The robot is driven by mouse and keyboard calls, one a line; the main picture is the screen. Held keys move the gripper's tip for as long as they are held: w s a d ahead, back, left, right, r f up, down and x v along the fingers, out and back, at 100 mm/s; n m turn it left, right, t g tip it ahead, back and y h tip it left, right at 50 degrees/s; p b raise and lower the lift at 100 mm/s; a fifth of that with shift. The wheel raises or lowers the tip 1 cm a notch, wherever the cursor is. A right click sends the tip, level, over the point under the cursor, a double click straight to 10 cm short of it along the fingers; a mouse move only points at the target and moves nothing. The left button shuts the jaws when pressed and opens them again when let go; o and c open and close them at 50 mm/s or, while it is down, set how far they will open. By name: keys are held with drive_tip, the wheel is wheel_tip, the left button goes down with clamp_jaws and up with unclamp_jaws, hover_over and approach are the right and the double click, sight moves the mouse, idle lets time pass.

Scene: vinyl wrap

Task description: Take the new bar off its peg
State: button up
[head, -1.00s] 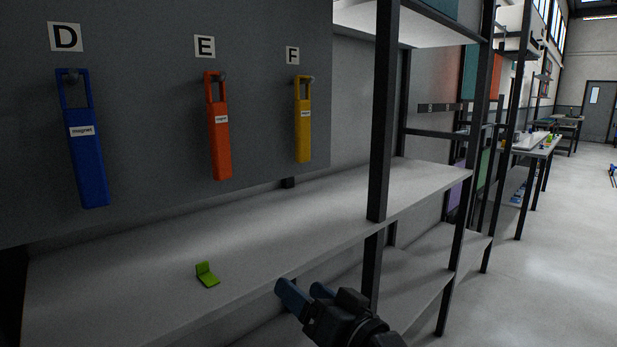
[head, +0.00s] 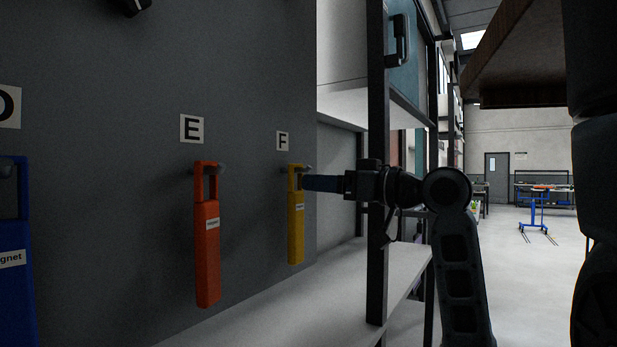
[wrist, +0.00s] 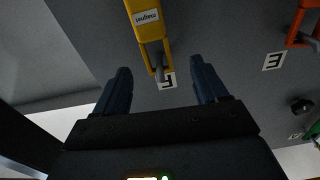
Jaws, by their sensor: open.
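Three bars hang by their top loops from pegs on a grey panel. The blue bar (head: 18,290) is cut off at the left edge, below the D sign. The orange bar (head: 207,250) hangs under sign E and the yellow bar (head: 296,230) under sign F. None is visibly marked as new. My gripper (head: 308,183) is open, level with the yellow bar's upper part and just right of it. In the wrist view, the yellow bar's loop (wrist: 157,62) lies between the open fingers' directions, ahead of the tips. Contact is not visible.
A dark shelf post (head: 376,275) stands behind my wrist, right of the panel. A pale shelf (head: 300,318) runs below the bars. In the wrist view, the orange bar (wrist: 298,25) hangs at upper right and a dark knob (wrist: 302,105) sits on the panel.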

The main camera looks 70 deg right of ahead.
sight(296, 168)
drive_tip(key=shift+g, duration=0.3)
drive_tip(key=x, duration=0.2)
drive_tip(key=p+x, duration=0.1)
drive_tip(key=x, duration=0.2)
drive_tip(key=r+x, duration=0.1)
drive_tip(key=x, duration=0.1)
drive_tip(key=shift+w+d+r+p, duration=0.15)
drive_tip(key=shift+w+d+p, duration=0.1)
drive_tip(key=shift+d+p, duration=0.1)
drive_tip(key=c, duration=1.2)
drive_tip(key=shift+o, duration=0.2)
drive_tip(key=shift+r+p, duration=0.6)
drive_tip(key=shift+r, duration=0.25)
